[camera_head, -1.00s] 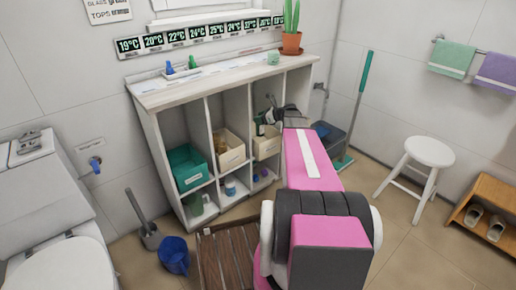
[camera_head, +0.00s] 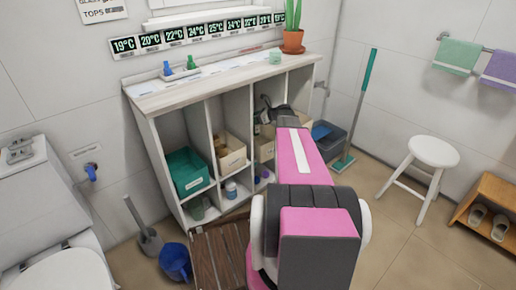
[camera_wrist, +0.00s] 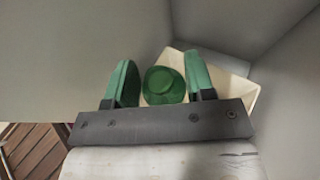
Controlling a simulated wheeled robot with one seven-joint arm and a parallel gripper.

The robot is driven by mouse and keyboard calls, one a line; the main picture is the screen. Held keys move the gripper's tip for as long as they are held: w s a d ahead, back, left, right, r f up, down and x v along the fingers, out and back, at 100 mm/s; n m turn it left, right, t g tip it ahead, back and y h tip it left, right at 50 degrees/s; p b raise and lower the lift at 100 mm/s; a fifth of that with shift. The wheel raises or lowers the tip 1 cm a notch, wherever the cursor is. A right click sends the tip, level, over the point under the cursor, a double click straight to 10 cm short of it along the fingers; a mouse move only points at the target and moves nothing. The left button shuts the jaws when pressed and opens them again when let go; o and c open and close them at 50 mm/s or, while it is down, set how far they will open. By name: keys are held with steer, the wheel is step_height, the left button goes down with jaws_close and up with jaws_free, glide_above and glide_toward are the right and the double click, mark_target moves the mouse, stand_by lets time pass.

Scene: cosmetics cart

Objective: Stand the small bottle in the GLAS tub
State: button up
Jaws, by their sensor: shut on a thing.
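In the wrist view my gripper (camera_wrist: 163,84) has two green-padded fingers with a round green bottle (camera_wrist: 164,86) between them, seen from its end. My gripper is shut on this bottle. A cream tub (camera_wrist: 238,67) shows just beyond the right finger, inside a grey-walled compartment. In the head view my gripper (camera_head: 266,108) is at the upper part of the right-hand shelf compartment, partly hidden by my pink arm. A cream tub (camera_head: 264,150) is below it, mostly hidden. Another cream tub (camera_head: 233,160) stands in the middle compartment. I cannot read which tub says GLAS.
The white shelf unit (camera_head: 151,102) has upright dividers close beside my gripper. A teal tub (camera_head: 190,180) fills the left compartment. A cactus pot (camera_head: 293,40) and small bottles stand on top. A blue bucket (camera_head: 175,262) and a white stool (camera_head: 433,152) are on the floor.

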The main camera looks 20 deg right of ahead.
mark_target(255, 132)
steer(key=shift+w+f, duration=0.2)
steer(key=shift+w, duration=0.25)
steer(key=shift+f, duration=0.3)
step_height(255, 132, down, 9)
steer(key=shift+f, duration=0.2)
steer(key=shift+f, duration=0.1)
steer(key=o, duration=0.9)
steer(key=shift+s+d+r, duration=0.15)
steer(key=shift+r, duration=0.1)
steer(key=v, duration=1.1)
steer(key=shift+s+d+r, duration=0.1)
steer(key=shift+s+d, duration=0.05)
